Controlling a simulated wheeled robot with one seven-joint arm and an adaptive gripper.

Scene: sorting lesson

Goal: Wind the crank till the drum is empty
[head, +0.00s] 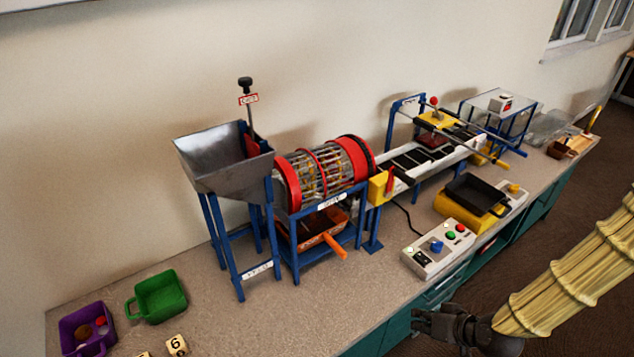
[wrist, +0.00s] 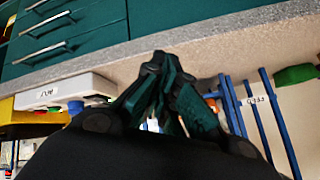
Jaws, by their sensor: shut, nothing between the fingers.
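The drum (head: 322,172) is a wire cage with red bands, lying in a blue frame in the head view. Small yellow and dark bits show inside it through the bars. At its right end sits a yellow box (head: 377,190) with a red lever (head: 390,179); a dark bar sticks out beside it, and I cannot tell which part is the crank. A red-brown tray with an orange handle (head: 336,246) is under the drum. My gripper (head: 420,322) is shut and empty, low in front of the counter, well apart from the drum. Its closed fingers fill the middle of the wrist view (wrist: 165,65).
A grey metal hopper (head: 222,165) stands left of the drum. A control box (head: 438,250) with coloured knobs and a yellow scale-like unit with a black pan (head: 477,195) stand right. Green (head: 158,297) and purple (head: 76,322) bins are at the left. Counter between them is mostly bare.

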